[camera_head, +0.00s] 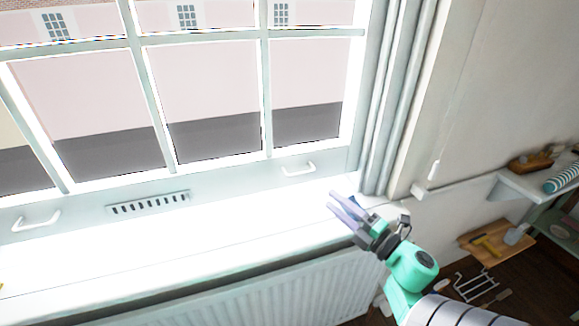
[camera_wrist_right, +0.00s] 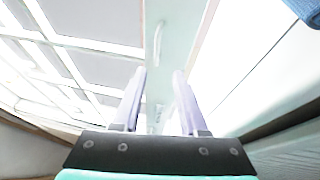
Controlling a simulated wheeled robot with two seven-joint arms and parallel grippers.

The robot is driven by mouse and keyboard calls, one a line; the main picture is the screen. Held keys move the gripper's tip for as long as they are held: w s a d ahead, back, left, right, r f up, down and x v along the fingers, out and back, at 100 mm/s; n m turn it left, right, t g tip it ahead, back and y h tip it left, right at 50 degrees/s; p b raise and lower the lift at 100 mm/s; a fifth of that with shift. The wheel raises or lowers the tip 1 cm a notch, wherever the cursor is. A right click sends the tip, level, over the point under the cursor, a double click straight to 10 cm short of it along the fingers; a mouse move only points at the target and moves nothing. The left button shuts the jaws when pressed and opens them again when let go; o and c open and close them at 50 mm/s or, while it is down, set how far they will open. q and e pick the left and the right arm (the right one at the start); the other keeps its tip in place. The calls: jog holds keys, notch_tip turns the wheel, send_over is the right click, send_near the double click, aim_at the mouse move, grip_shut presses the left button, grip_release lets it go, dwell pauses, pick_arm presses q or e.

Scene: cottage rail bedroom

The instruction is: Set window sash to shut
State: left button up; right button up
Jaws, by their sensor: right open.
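The window sash (camera_head: 245,168) is a white-framed grid of panes with a pale bottom rail, just above the bright sill. Whether a gap lies under the rail is lost in the glare. The rail carries a right handle (camera_head: 298,169), a left handle (camera_head: 36,220) and a slotted vent (camera_head: 148,202). My right gripper (camera_head: 335,203) is open and empty over the sill's right end, apart from the right handle and to its lower right. In the right wrist view, a white handle (camera_wrist_right: 158,42) on the rail shows beyond my open fingers (camera_wrist_right: 159,75). My left gripper is out of view.
A white radiator (camera_head: 240,295) hangs below the sill (camera_head: 240,225). The window's right jamb (camera_head: 385,110) rises beside my gripper. At the right, a wall shelf (camera_head: 520,185) and a wooden board with tools (camera_head: 495,243) stand clear of it. The sill looks bare near my gripper.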

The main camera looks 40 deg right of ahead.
aim_at(301, 174)
jog(key=w+p, duration=0.1)
jog(key=w, duration=0.2)
jog(key=w+r+p, duration=0.1)
jog(key=w, duration=0.2)
jog(key=w+r+p, duration=0.1)
jog(key=w, duration=0.2)
jog(key=shift+w+a+r, duration=0.15)
jog(key=shift+w+a, duration=0.1)
jog(key=shift+w, duration=1.3)
jog(key=shift+w+a+r, duration=0.1)
jog(key=shift+w, duration=0.05)
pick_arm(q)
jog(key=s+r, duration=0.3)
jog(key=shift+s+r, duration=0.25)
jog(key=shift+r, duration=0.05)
pick_arm(e)
grip_shut()
